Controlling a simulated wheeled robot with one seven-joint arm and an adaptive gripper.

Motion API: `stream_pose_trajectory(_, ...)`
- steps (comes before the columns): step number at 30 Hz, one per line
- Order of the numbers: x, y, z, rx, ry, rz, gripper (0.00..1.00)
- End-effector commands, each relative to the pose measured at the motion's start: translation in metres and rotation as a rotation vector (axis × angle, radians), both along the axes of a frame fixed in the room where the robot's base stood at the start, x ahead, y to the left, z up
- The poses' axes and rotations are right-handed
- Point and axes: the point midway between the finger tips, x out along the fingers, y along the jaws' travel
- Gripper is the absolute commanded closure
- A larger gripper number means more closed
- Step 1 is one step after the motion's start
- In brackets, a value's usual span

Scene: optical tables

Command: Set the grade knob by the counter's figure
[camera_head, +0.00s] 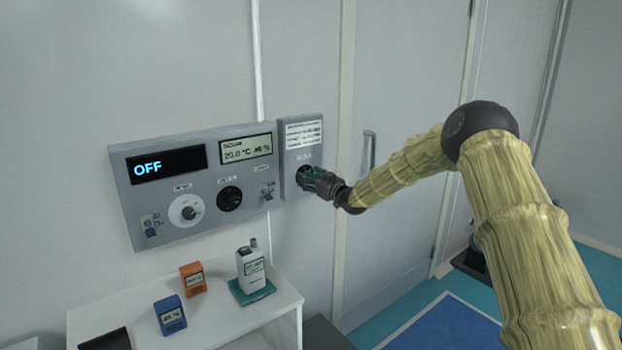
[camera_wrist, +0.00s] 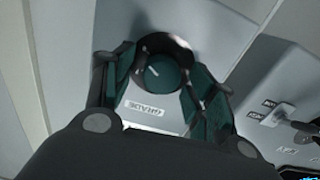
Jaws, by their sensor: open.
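The grade knob (camera_wrist: 165,75) is a dark round knob with a short white pointer line, on a narrow grey plate (camera_head: 290,140) at the right of the control panel. A label (camera_wrist: 143,108) beside it reads GRADE, upside down in the wrist view. My gripper (camera_head: 309,179) is open at the knob, with a finger on either side of it. I cannot tell whether the fingers touch it. In the head view my gripper mostly hides the knob. The white counter (camera_head: 251,272) stands upright on a teal mat (camera_head: 262,293); its figure is too small to read.
The control panel (camera_head: 150,205) has a display (camera_head: 167,165) reading OFF, a small screen (camera_head: 247,149) showing 20.0 °C, a white dial (camera_head: 186,211), a black knob (camera_head: 230,199) and a toggle switch (camera_head: 268,191). Orange (camera_head: 193,279) and blue (camera_head: 170,315) devices stand on the white shelf (camera_head: 225,318).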

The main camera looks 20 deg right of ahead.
Motion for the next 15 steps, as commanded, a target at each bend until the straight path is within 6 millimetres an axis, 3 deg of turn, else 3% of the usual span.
stream_pose_trajectory(5, -0.0001, 0.0, -0.0003, 0.0, 0.0, 0.0, 0.44)
stream_pose_trajectory(12, -0.0002, -0.0002, -0.0003, 0.0, 0.0, 0.0, 0.85)
stream_pose_trajectory(15, -0.0002, -0.0004, -0.0001, 0.0, 0.0, 0.0, 0.89)
